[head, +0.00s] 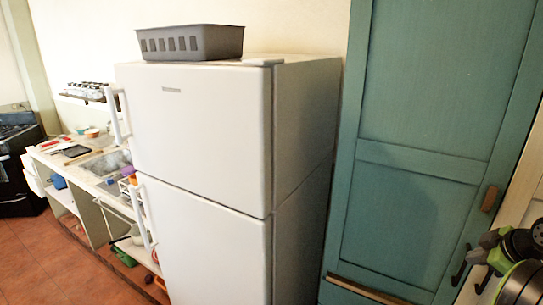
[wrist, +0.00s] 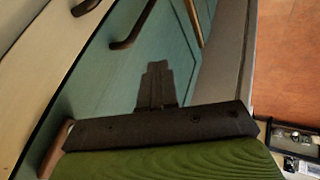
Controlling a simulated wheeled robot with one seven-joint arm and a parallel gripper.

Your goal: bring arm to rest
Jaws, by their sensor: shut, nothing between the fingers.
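In the wrist view my gripper (wrist: 157,68) is a dark body with two narrow fingers side by side. The fingers are shut with nothing between them. They point toward a teal door surface (wrist: 110,85), and I cannot tell how far off it is. In the head view only green and black parts of my arm show at the lower right edge, and the fingertips cannot be made out there. The tall teal cabinet (head: 435,130) stands close to the left of the arm.
A white fridge (head: 205,130) stands left of the cabinet with a grey basket (head: 190,42) on top. A low counter with a sink (head: 105,165) and a black stove (head: 18,160) are further left. Dark handles (wrist: 130,32) stick out near the gripper. Red tiled floor (head: 60,265) is open at lower left.

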